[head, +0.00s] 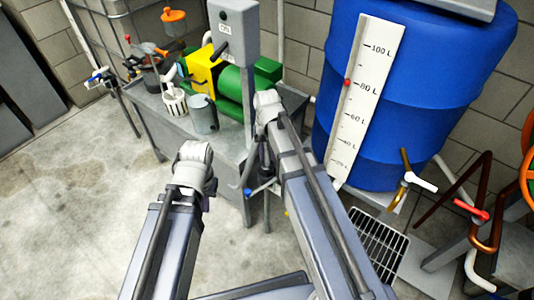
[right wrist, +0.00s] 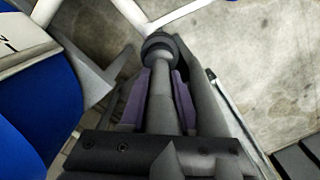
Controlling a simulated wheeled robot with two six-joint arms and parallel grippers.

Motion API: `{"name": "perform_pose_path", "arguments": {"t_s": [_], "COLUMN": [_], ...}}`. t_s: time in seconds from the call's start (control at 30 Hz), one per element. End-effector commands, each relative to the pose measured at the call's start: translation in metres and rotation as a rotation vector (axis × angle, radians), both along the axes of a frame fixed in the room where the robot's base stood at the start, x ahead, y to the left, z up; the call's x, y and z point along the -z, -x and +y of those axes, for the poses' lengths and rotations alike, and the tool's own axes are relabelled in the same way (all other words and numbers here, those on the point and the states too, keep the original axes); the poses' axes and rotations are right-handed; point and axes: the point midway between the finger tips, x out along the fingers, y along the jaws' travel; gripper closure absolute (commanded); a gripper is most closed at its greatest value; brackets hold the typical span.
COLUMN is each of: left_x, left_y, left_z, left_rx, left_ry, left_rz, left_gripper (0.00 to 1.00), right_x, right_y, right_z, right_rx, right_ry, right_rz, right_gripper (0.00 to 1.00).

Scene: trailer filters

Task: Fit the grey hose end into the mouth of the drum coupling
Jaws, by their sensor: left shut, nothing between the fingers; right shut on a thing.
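In the right wrist view my right gripper (right wrist: 158,100) is shut on a grey hose end (right wrist: 160,115), with a purple finger on each side. The hose end runs up the picture to a dark round collar (right wrist: 160,43). I cannot tell whether this collar is the drum coupling, or whether the hose sits inside it or only lines up with it. In the head view the right arm reaches beside the bench, and its gripper is largely hidden.
The blue drum (head: 410,90) with its litre scale (head: 366,95) stands right of the right arm. A bench (head: 160,105) carries a green pump (head: 236,83) and a grey cup (head: 203,113). A floor grate (head: 378,245) lies below the drum. The floor at left is clear.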

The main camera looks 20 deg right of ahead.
Motion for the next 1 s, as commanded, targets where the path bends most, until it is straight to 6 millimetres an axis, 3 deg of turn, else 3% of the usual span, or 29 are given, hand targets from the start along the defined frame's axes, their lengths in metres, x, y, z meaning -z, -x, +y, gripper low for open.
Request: {"name": "perform_pose_path", "arguments": {"t_s": [1.0], "left_x": [0.026], "left_y": [0.0], "left_z": [0.0], "left_rx": [0.0], "left_ry": [0.0], "left_rz": [0.0], "left_gripper": [1.0], "right_x": [0.025], "right_y": [0.0], "right_z": [0.0], "right_rx": [0.0], "right_ry": [0.0], "right_rz": [0.0], "right_gripper": [1.0]}}
